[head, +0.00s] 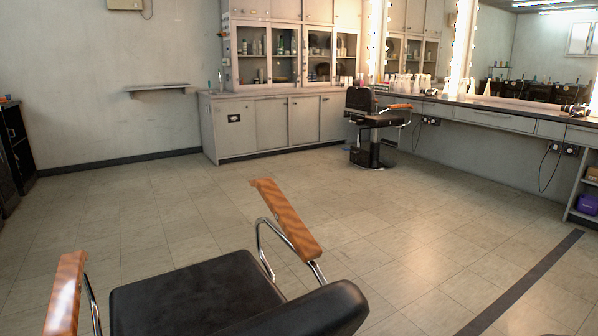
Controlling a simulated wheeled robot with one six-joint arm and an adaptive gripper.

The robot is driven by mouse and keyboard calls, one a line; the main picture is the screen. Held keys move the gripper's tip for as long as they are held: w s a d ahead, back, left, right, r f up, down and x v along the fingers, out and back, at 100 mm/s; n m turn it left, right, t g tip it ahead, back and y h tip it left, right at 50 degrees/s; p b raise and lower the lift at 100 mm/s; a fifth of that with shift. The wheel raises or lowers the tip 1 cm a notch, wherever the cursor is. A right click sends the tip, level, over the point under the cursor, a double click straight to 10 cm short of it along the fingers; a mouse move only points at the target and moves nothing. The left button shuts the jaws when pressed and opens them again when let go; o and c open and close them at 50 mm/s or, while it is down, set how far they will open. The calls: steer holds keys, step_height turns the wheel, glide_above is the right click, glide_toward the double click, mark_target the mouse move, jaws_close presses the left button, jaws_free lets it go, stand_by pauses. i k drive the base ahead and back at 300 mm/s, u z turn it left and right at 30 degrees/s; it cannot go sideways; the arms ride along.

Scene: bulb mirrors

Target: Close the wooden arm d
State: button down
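A black barber chair (195,295) stands close in front in the head view, cut off by the bottom edge. Its right wooden arm (288,220) sits on a bent chrome tube and slants up and away. Its left wooden arm (67,290) is on another chrome tube at the lower left. A second black chair (365,103) at the far counter has a wooden arm (399,106) that sticks out to the right. No label shows which arm is "d". My gripper is not in view.
Grey cabinets (278,128) line the back wall, with a long mirror counter (490,115) at the right. A small wall shelf (158,88) and dark shelving (12,155) are at the left. The tiled floor between is clear, with a dark strip (525,280) at the right.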

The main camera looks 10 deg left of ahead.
mark_target(308, 248)
steer(key=z, duration=0.55)
steer(key=i, duration=1.25)
steer(key=u, duration=0.5)
